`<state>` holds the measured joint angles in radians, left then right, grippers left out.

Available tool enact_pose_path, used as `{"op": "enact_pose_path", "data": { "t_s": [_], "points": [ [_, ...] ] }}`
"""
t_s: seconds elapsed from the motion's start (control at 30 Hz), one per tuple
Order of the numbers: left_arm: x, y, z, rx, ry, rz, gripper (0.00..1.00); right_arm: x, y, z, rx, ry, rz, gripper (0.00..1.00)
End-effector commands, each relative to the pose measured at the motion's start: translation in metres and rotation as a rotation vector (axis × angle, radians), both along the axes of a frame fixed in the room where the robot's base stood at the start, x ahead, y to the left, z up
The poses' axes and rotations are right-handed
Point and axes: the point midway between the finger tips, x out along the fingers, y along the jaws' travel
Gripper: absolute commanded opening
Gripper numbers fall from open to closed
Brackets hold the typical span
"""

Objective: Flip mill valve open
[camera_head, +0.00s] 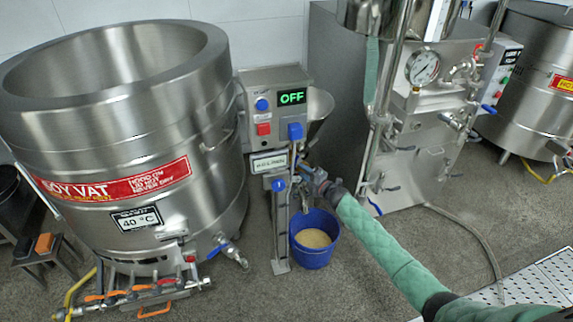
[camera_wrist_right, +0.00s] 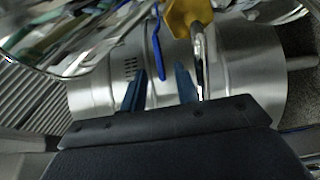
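The mill is a grey column with a control box (camera_head: 274,103) whose green display reads OFF, in the middle of the head view. A blue lever (camera_wrist_right: 158,45) shows in the right wrist view, beyond my fingers and beside a bright metal pipe (camera_wrist_right: 199,70). I take it for the valve lever but cannot be sure. My right gripper (camera_head: 316,178) is at the mill's lower right side, in front of its outlet parts. In the right wrist view its two blue fingers (camera_wrist_right: 160,92) stand apart with nothing clearly gripped between them. My left gripper is not in view.
A blue bucket (camera_head: 315,258) with pale contents stands on the floor below the mill. A large steel soy vat (camera_head: 75,110) stands close on the left. A steel machine with a pressure gauge (camera_head: 422,68) stands on the right. Floor in front of the bucket is clear.

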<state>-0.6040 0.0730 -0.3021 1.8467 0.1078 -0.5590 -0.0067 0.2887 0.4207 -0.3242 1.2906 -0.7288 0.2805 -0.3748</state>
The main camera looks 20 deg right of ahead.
Motion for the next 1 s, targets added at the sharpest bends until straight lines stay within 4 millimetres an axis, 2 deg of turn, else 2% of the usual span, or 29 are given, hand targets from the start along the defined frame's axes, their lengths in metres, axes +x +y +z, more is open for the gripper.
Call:
{"op": "enact_pose_path", "data": {
  "t_s": [0.2,0.4,0.6,0.87,1.0],
  "points": [
    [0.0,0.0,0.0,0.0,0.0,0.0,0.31,0.029,0.015,0.001,0.003,-0.001,0.002,0.31],
    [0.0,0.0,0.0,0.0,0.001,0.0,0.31,0.049,0.024,0.001,0.002,-0.001,0.001,0.31],
    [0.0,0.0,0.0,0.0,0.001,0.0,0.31,0.057,0.027,0.0,0.001,0.0,0.002,0.31],
    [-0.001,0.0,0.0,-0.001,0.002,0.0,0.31,0.057,0.028,0.001,0.001,0.0,0.002,0.31],
    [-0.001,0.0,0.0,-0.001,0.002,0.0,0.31,0.057,0.028,0.001,0.003,-0.001,0.002,0.03]
  ]
}}
